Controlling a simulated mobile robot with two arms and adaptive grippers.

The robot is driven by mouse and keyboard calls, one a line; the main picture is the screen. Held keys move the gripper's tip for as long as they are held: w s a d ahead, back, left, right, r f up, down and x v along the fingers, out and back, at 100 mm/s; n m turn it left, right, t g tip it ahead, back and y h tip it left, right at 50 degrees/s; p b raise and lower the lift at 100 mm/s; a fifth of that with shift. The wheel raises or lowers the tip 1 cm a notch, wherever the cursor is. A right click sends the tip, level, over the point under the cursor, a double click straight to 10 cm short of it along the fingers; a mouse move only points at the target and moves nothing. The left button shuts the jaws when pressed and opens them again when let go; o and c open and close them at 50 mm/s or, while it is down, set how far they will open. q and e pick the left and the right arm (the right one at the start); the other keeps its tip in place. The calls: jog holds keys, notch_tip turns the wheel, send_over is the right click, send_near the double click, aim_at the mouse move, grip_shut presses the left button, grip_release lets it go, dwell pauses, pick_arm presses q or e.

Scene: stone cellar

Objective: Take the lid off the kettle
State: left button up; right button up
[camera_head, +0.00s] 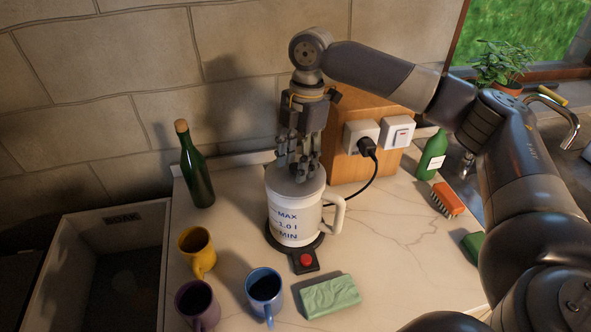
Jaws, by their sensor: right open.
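The white kettle (292,218) with MAX and MIN marks stands upright on a dark round base at the middle of the worktop. Its handle points right. Its lid (296,180) is on top, partly hidden behind my fingers. My right gripper (301,176) comes down from above with its fingers pointing at the lid. It is open, with the fingertips at the lid's height; I cannot tell whether they touch it. My left gripper is not in view.
A wooden box (348,108) with a socket and plug stands behind the kettle. A green bottle (197,172) is at left.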

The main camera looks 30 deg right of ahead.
jog(key=shift+f, duration=0.1)
jog(key=shift+c, duration=0.3)
grip_shut()
